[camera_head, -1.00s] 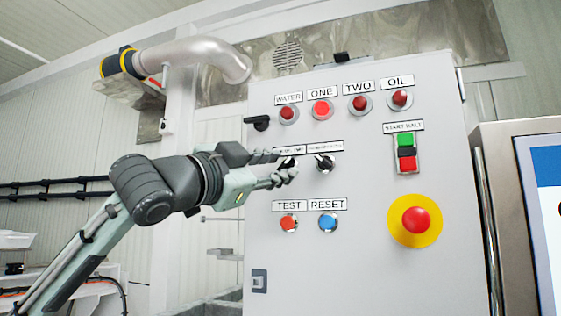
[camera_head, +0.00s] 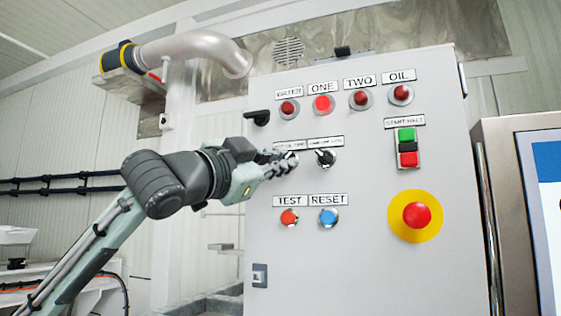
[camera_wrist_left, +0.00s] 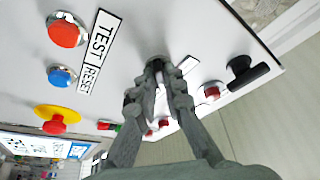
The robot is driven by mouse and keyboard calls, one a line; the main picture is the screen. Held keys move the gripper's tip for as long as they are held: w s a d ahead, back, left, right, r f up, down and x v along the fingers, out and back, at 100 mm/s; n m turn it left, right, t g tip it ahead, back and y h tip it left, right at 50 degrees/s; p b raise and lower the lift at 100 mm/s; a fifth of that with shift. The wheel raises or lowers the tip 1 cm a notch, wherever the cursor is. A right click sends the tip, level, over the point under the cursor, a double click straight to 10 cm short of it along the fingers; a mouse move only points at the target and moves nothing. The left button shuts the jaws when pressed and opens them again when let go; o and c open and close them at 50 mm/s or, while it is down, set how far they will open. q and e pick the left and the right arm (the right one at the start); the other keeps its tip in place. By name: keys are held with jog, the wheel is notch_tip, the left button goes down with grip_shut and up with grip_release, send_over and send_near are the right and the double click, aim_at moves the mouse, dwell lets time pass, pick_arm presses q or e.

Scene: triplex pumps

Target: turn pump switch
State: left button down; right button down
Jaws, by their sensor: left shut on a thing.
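The control cabinet (camera_head: 352,245) fills the middle of the head view. Two black rotary switches sit in a row under small labels too blurred to read. The left switch (camera_wrist_left: 155,66) is mostly hidden by my left gripper (camera_head: 284,163) in the head view. In the left wrist view, my left gripper (camera_wrist_left: 164,85) has its fingers closed around that switch's knob. The right switch (camera_head: 325,158) is free, just right of the fingertips, its black handle tilted. My right gripper is not in view.
Red lamps (camera_head: 323,103) labelled WATER, ONE, TWO and OIL sit above; ONE looks brighter. TEST (camera_head: 289,217) and RESET (camera_head: 328,219) buttons are below. Right are the green-red START HALT block (camera_head: 407,147) and emergency button (camera_head: 416,215). A black door handle (camera_head: 258,117) is upper left.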

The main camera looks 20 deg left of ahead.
pick_arm(q)
jog(key=n+y+b, duration=0.1)
jog(key=n+y, duration=0.3)
jog(key=n, duration=0.4)
jog(key=n+y+b, duration=0.1)
jog(key=n+y, duration=0.3)
jog(key=n, duration=0.5)
jog(key=d+n+y+b, duration=0.1)
jog(key=n+y, duration=0.2)
jog(key=n, duration=0.5)
jog(key=shift+y+b, duration=0.3)
jog(key=shift+y, duration=0.1)
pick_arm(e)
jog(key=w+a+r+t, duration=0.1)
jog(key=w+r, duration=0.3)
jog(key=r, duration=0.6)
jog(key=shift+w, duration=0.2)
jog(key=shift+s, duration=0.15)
